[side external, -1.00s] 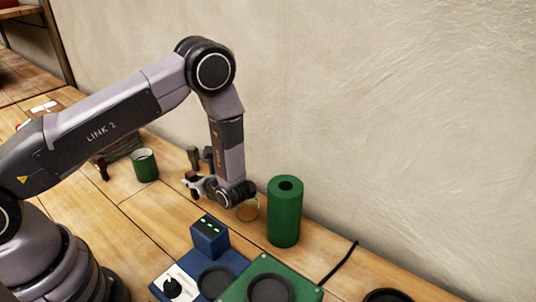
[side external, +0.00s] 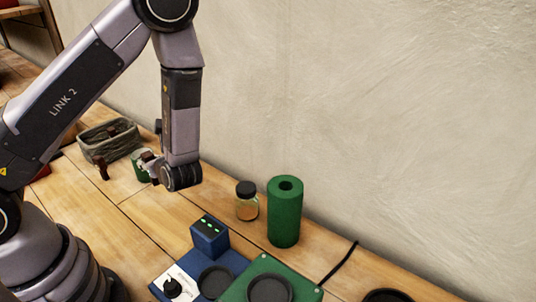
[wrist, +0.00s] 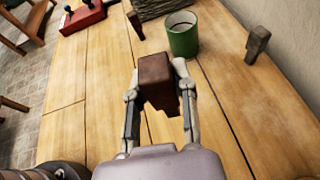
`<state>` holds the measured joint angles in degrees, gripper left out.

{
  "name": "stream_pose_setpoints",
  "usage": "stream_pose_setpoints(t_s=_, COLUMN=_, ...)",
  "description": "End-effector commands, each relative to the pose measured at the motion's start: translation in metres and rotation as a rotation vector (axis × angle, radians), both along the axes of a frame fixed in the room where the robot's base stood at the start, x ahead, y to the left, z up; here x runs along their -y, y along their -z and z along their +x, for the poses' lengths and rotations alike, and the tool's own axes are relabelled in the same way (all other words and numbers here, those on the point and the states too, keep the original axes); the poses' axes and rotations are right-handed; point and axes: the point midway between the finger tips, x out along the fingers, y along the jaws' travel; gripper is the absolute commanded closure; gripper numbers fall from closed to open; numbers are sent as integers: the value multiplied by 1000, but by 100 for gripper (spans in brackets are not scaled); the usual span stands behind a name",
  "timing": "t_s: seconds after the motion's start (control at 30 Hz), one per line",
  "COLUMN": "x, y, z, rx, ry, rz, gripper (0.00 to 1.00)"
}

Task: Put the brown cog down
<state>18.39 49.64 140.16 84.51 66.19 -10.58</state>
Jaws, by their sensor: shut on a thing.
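The brown cog (wrist: 157,80), a dark brown blocky piece with a stepped lower edge, is between the fingertips of my gripper (wrist: 159,72) in the wrist view. The fingers are shut on its two sides. In the side external view my gripper (side external: 151,167) is over the wooden table, in front of the green cup, and the cog is small and partly hidden there. I cannot tell exactly how high it is above the table.
A green cup (wrist: 183,36) stands just beyond the cog. Brown pegs (wrist: 257,45) (side external: 103,168) and a grey basket (side external: 108,140) are close by. A red box (wrist: 82,17) sits at the table's edge. A jar (side external: 247,203) and green cylinder (side external: 285,212) stand to the right.

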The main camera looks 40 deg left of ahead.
Motion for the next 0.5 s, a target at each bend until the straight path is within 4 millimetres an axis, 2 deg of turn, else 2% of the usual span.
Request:
stream_pose_setpoints(t_s=0.03, x=-22, y=-2, z=12, rx=5, ry=-2, rz=-1, gripper=100)
stream_pose_setpoints(t_s=0.1, x=-52, y=-8, z=27, rx=6, ry=22, rz=0, gripper=100)
stream_pose_setpoints(t_s=0.23, x=-109, y=-24, z=45, rx=6, ry=71, rz=3, gripper=100)
stream_pose_setpoints(t_s=0.37, x=-167, y=-46, z=47, rx=7, ry=119, rz=5, gripper=100)
stream_pose_setpoints(t_s=0.5, x=-227, y=-72, z=35, rx=4, ry=164, rz=6, gripper=100)
